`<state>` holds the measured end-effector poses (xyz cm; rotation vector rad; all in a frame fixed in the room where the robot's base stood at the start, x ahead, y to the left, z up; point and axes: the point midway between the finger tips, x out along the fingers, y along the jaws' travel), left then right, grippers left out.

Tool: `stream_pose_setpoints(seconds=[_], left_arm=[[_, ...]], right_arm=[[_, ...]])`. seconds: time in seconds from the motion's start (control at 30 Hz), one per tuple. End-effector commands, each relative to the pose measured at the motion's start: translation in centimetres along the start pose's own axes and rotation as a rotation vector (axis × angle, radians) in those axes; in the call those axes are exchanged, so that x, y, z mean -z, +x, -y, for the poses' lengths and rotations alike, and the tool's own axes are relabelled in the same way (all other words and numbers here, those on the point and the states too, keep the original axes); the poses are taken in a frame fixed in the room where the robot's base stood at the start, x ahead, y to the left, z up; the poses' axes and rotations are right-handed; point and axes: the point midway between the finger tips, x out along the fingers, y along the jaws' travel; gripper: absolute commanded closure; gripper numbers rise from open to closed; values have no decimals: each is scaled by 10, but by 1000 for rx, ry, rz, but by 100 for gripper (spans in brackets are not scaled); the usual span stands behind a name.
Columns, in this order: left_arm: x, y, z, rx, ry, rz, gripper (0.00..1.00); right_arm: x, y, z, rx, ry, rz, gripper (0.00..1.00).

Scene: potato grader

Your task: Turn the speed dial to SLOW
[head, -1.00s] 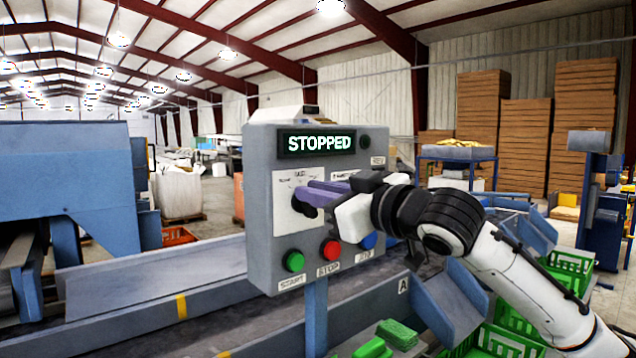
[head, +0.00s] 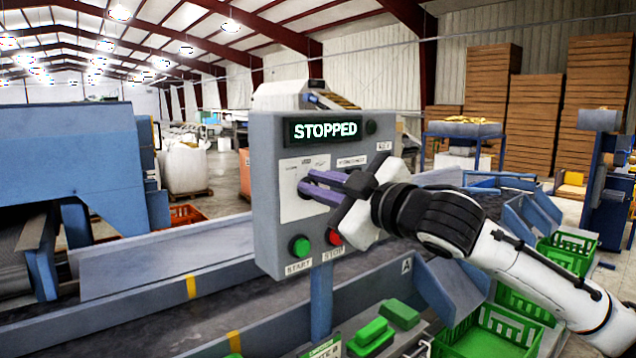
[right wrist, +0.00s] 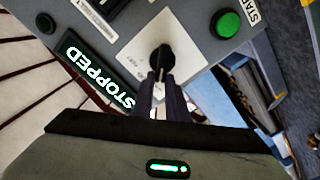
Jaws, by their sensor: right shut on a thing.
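The grey control box (head: 262,190) stands on a post with a lit display reading STOPPED (head: 322,130). The black speed dial (right wrist: 160,57) sits on a white plate (right wrist: 180,45) on the box's face. My right gripper (head: 308,186) reaches in from the right, its purple fingers at the dial. In the right wrist view the fingers (right wrist: 160,88) are shut on the dial's knob. The fingers hide much of the dial in the head view, and its scale words are too small to read. My left gripper is not in view.
A green START button (head: 300,246) and a red STOP button (head: 334,238) sit below the dial, the red one partly behind my gripper. A conveyor (head: 225,300) runs below the box. Green crates (head: 568,246) stand at the right.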

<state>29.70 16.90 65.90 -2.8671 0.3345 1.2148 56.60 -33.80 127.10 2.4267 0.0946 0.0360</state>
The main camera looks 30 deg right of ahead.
Motion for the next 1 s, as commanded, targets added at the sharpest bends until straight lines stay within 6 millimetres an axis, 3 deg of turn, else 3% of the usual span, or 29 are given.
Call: stream_pose_setpoints(seconds=[0.2,0.23,0.33,0.7,1.0], left_arm=[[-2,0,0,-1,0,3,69],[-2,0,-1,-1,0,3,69],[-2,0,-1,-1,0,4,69],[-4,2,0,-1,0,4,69],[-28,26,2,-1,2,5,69]], right_arm=[[0,0,1,1,-3,0,100],[0,0,1,1,-3,0,83],[0,0,1,1,-2,1,68],[-2,-4,1,0,-2,2,68],[-8,-44,4,-3,-8,5,68]])
